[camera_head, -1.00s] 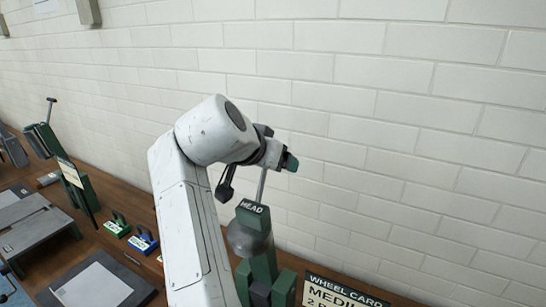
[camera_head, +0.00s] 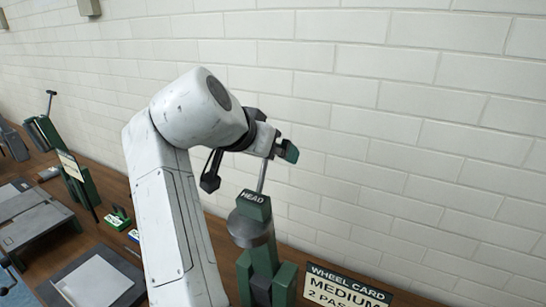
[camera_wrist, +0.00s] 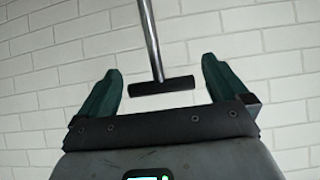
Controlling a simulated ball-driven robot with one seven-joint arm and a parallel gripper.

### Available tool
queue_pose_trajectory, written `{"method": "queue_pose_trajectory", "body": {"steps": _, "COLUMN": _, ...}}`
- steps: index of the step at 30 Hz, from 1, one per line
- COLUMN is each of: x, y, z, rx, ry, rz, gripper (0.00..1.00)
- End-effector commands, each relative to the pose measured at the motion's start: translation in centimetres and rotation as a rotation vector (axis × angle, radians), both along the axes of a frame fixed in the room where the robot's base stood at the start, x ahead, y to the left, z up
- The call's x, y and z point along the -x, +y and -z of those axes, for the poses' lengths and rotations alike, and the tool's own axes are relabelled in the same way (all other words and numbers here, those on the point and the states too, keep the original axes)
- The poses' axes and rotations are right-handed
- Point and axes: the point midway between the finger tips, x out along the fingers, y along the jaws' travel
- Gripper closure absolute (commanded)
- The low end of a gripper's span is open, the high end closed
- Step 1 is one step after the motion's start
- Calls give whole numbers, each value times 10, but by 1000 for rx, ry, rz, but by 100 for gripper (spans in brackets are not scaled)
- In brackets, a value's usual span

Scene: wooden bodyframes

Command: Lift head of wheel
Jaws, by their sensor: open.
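The wheel's head is a green block marked HEAD (camera_head: 254,205) on a green stand (camera_head: 265,262), with a grey round part (camera_head: 247,230) below the label. A thin metal rod (camera_head: 262,176) rises from it towards my gripper (camera_head: 285,150). In the wrist view the rod (camera_wrist: 150,38) ends in a dark crossbar (camera_wrist: 161,87). The crossbar lies between the two green fingers of my gripper (camera_wrist: 161,88), which is open, with gaps on both sides. The head itself is out of the wrist view.
A wheel card sign (camera_head: 345,290) reading MEDIUM stands right of the stand. A white brick wall (camera_head: 420,130) is close behind. A second green device (camera_head: 75,178), a grey bench unit (camera_head: 32,225) and a dark tray with a pale sheet (camera_head: 93,283) are on the wooden bench at left.

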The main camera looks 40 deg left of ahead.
Motion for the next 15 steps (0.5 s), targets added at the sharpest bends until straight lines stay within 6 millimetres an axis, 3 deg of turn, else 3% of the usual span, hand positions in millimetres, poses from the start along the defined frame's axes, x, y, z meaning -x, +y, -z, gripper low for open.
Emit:
{"method": "queue_pose_trajectory", "body": {"steps": 6, "x": 33, "y": -8, "z": -24, "rx": -3, "ry": -1, "rz": 0, "gripper": 0}}
{"method": "queue_pose_trajectory", "body": {"steps": 15, "x": 52, "y": -13, "z": -40, "rx": 1, "ry": 3, "rz": 1, "gripper": 0}}
